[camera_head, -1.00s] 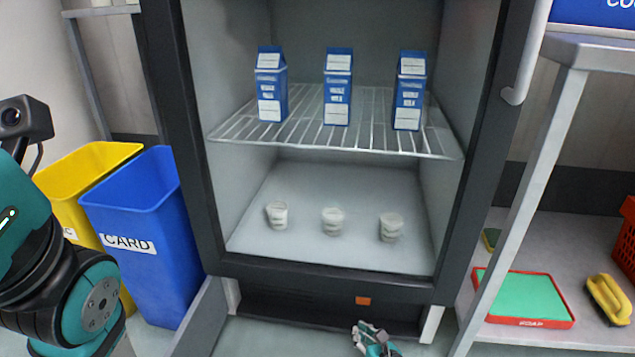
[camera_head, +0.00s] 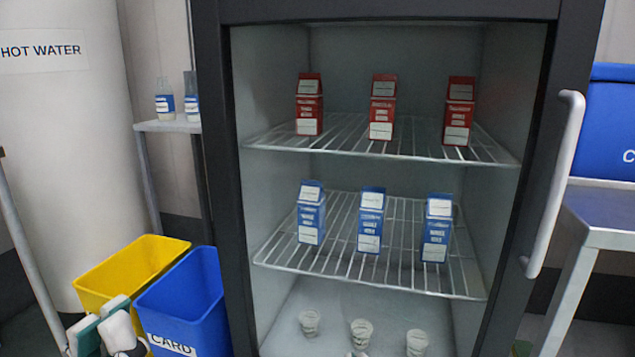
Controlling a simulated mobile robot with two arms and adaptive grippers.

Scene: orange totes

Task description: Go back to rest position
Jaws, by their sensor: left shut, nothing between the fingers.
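My left gripper (camera_head: 112,322), with white and teal parts, is at the lower left, in front of the yellow bin and beside the blue bin. Its fingers are together with nothing seen between them. The lower part of it is cut off by the bottom edge of the picture. My right gripper cannot be made out. A small pale shape shows at the bottom edge below the cups, too little to identify.
An open fridge (camera_head: 213,180) stands ahead with red cartons (camera_head: 382,107), blue cartons (camera_head: 370,220) and white cups (camera_head: 361,333). The yellow bin (camera_head: 150,255) and blue bin (camera_head: 190,300) stand left of it. A metal table (camera_head: 605,215) is at the right.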

